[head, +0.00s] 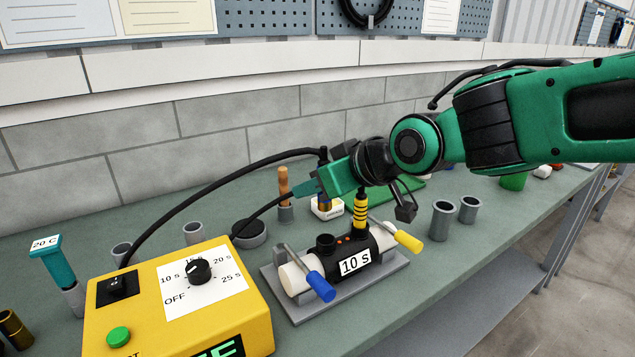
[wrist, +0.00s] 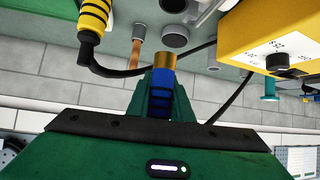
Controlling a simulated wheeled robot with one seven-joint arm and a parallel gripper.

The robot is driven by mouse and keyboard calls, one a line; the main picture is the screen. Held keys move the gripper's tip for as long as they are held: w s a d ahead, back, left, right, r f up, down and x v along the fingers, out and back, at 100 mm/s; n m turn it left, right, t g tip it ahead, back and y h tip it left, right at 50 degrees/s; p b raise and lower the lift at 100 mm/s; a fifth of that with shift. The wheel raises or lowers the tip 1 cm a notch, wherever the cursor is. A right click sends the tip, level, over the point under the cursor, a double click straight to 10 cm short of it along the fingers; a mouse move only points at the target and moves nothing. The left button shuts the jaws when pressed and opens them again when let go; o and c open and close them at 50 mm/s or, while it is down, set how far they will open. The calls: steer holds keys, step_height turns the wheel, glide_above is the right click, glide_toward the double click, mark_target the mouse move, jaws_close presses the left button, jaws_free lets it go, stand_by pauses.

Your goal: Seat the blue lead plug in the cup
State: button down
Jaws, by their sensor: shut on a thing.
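The blue lead plug (wrist: 158,100) has a brass tip and shows between my gripper's green fingers in the wrist view. In the head view, the blue plug (head: 324,198) is mostly hidden by my gripper (head: 326,186), which is shut on it above the bench. Its black cable leaves the top and arcs left. Below is a black cylinder with a "10 s" label (head: 355,262). An open black cup (head: 325,243) stands on its left part, apart from the plug. A yellow-striped plug (head: 360,211) stands upright on its right part and also shows in the wrist view (wrist: 92,20).
The yellow control box (head: 180,300) stands at front left. Blue (head: 320,287) and yellow (head: 408,240) handles project from the cylinder's mount. Black cables cross the space left of my gripper.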

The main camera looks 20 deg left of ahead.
steer(key=shift+w+d, duration=0.1)
steer(key=shift+d+f, duration=0.1)
steer(key=shift+f, duration=2.7)
steer(key=shift+s, duration=0.3)
steer(key=shift+f, duration=1.6)
steer(key=c, duration=1.5)
jaws_free()
